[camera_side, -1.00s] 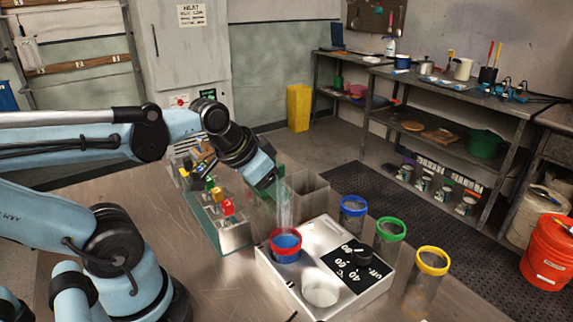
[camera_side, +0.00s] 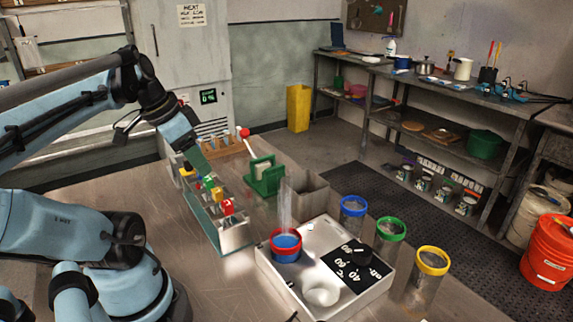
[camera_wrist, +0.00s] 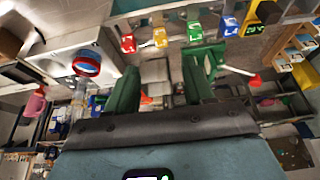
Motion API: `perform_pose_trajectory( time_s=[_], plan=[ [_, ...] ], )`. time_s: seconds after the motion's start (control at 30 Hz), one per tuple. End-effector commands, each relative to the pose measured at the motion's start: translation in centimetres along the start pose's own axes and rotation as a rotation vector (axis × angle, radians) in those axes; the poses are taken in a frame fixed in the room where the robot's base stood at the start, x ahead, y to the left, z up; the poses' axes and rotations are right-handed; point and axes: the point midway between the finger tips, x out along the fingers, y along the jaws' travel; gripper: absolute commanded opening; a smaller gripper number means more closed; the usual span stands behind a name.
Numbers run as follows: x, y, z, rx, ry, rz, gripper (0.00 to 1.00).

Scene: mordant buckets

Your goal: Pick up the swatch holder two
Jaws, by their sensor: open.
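Several coloured swatch holders hang in a row on a long clear trough (camera_side: 236,238). They are red (camera_side: 227,207), yellow (camera_side: 216,194), green (camera_side: 209,182) and, in the wrist view, blue (camera_wrist: 228,24). The wrist view also shows the red (camera_wrist: 128,43), yellow (camera_wrist: 160,37) and green (camera_wrist: 195,31) ones. Their numbers are too small to read surely, so I cannot tell which is two. My gripper (camera_side: 199,164) is over the far end of the row; its green fingers (camera_wrist: 160,66) are apart with nothing seen between them.
A green stand (camera_side: 265,177) with a red ball handle is right of the trough. A grey square bin (camera_side: 305,191) is beside it.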

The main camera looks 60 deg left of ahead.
Motion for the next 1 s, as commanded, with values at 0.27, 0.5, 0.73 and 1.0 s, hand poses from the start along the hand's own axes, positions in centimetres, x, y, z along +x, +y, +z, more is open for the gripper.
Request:
perform_pose_trajectory(
  time_s=[0.27, 0.5, 0.73, 1.0],
  plan=[
    [3.6, 0.0, 0.0, 0.002, 0.0, 0.0, 0.52],
    [5.1, 0.0, 0.0, 0.001, 0.0, -0.001, 0.52],
    [6.1, -0.1, 0.1, 0.0, 0.0, -0.001, 0.52],
    [8.6, -0.3, 0.4, 0.002, 0.0, -0.001, 0.52]
  ],
)
